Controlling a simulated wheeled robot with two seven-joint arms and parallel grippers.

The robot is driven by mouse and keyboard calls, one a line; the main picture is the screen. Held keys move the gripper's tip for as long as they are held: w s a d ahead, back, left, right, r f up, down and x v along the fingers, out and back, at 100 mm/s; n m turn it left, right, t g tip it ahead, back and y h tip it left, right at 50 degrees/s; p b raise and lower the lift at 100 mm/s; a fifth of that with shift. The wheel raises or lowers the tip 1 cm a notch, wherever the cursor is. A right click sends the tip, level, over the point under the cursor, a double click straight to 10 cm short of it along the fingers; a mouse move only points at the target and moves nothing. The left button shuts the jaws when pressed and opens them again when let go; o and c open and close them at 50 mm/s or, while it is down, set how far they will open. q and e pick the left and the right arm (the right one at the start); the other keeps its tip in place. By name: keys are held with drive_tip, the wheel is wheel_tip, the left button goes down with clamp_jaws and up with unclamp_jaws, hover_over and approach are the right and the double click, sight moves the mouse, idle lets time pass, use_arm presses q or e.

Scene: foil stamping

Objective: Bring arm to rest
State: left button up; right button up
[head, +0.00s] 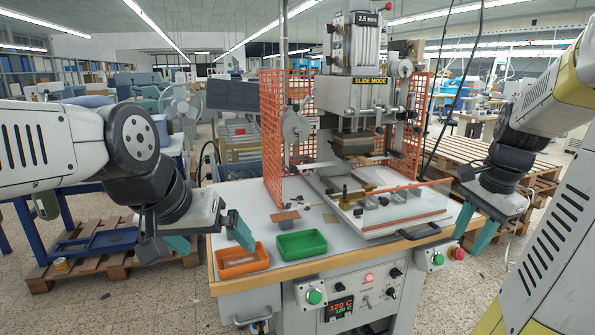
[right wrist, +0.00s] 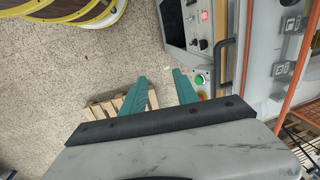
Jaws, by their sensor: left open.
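My left gripper (head: 210,242) hangs in front of the work table's left side in the head view. Its teal fingers are wide apart with nothing between them, and the right finger is close to the orange tray (head: 243,261). My right gripper (head: 477,229) is beside the table's right end, pointing down. In the right wrist view its two teal fingers (right wrist: 160,78) are apart and empty, with floor and part of a pallet behind them. Neither gripper holds anything.
The foil stamping press (head: 355,100) stands on the table (head: 240,205) with orange mesh guards (head: 273,130) at its sides. A green tray (head: 302,245) sits at the front. The control panel (head: 350,298) is below. Wooden pallets (head: 105,240) lie left; stacked pallets (head: 455,155) stand right.

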drive_tip(key=s+a+r+n+t, duration=0.1)
drive_tip(key=s+a+n, duration=0.2)
drive_tip(key=a+n, duration=0.2)
drive_tip(key=s+a+r+n+t+y, duration=0.1)
drive_tip(key=s+a+r+n, duration=0.1)
drive_tip(key=a, duration=0.7)
drive_tip(key=s+a+r+n+t, duration=0.1)
drive_tip(key=s+a+n+t, duration=0.1)
drive_tip(key=s+a+n, duration=0.2)
drive_tip(key=a+n, duration=0.3)
drive_tip(key=shift+a+r+n, duration=0.3)
drive_tip(key=shift+a+r, duration=0.05)
drive_tip(key=shift+r, duration=0.05)
